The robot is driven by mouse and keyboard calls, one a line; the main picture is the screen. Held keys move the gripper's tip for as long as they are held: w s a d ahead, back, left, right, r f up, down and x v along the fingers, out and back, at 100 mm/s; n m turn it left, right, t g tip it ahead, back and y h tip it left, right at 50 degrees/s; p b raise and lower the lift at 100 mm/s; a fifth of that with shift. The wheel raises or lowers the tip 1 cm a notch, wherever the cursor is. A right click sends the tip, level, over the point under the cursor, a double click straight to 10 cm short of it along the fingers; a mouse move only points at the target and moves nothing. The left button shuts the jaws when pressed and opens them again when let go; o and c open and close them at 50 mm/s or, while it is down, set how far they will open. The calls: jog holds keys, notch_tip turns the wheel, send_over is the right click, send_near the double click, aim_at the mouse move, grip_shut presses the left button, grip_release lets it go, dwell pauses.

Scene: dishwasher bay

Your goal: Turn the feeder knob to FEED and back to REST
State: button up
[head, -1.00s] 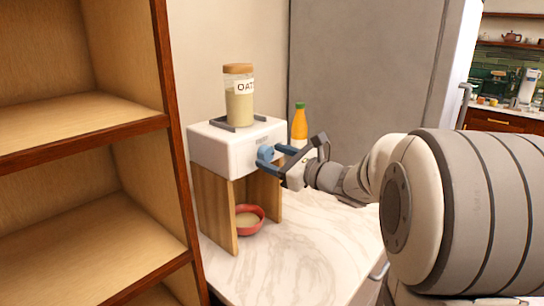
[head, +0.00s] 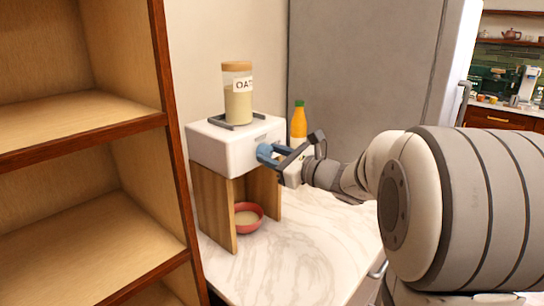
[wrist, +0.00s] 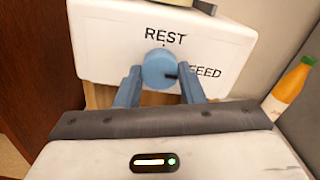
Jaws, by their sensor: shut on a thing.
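The white feeder box (head: 215,150) stands on wooden side panels, with a jar labelled OAT (head: 237,95) on top. In the wrist view its front (wrist: 110,45) carries the words REST above the knob and FEED to the right. The round blue knob (wrist: 160,66) has a dark mark on its right side, pointing toward FEED. My gripper (head: 272,155) is at the box's front, its two blue fingers shut on the knob from either side. The head view shows the knob mostly hidden by the fingers. A red bowl (head: 258,220) with beige contents sits below the box.
An orange bottle with a green cap (head: 299,120) stands just right of the feeder. A wooden shelf unit (head: 165,150) is close on the left, a grey panel (head: 370,70) behind. The marble counter (head: 300,260) in front is clear.

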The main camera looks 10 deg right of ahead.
jog(key=shift+f+b, duration=0.25)
jog(key=shift+b, duration=0.25)
jog(key=n+b, duration=1.6)
jog(key=b, duration=1)
jog(key=shift+f+n, duration=0.1)
jog(key=shift+n, duration=0.2)
jog(key=shift+n+b, duration=0.7)
jog(key=shift+b, duration=0.05)
jog(key=shift+r, duration=0.2)
jog(key=o, duration=1)
jog(key=shift+r, duration=0.15)
